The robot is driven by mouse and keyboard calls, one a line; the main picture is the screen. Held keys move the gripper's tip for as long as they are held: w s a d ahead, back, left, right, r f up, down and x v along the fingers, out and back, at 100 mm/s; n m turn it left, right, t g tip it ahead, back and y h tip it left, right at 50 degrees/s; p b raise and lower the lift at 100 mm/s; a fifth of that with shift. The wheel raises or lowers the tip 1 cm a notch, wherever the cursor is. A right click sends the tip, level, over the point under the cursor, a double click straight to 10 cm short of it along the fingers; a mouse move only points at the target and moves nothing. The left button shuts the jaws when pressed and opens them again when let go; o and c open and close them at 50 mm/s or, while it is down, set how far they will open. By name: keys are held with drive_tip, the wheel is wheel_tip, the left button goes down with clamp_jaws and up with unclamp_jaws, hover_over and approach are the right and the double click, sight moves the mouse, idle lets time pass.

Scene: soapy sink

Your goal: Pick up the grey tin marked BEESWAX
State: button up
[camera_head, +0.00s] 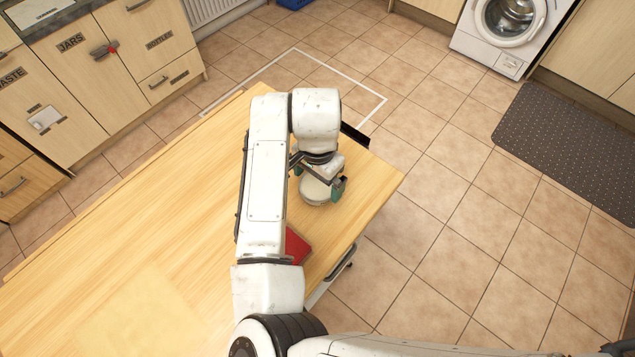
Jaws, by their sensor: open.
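A pale grey, round tin (315,194) stands near the far right end of the wooden table. No lettering on it is readable from here, so I cannot confirm the BEESWAX mark. My gripper (319,180) points down over the tin with its jaws open. One teal fingertip shows at the tin's right side and another at its upper left. I cannot tell whether either touches it. My gripper and wrist hide part of the tin's top.
A flat red item (296,247) lies on the table (130,240), partly behind my arm. The table's right edge is close to the tin. The table's left part is clear. Cabinets (85,70) stand beyond, with a dark mat (570,150) on the tiled floor.

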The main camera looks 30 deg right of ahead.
drive_tip(key=shift+f, duration=0.7)
drive_tip(key=shift+c, duration=0.4)
drive_tip(key=c, duration=0.8)
drive_tip(key=shift+r, duration=0.15)
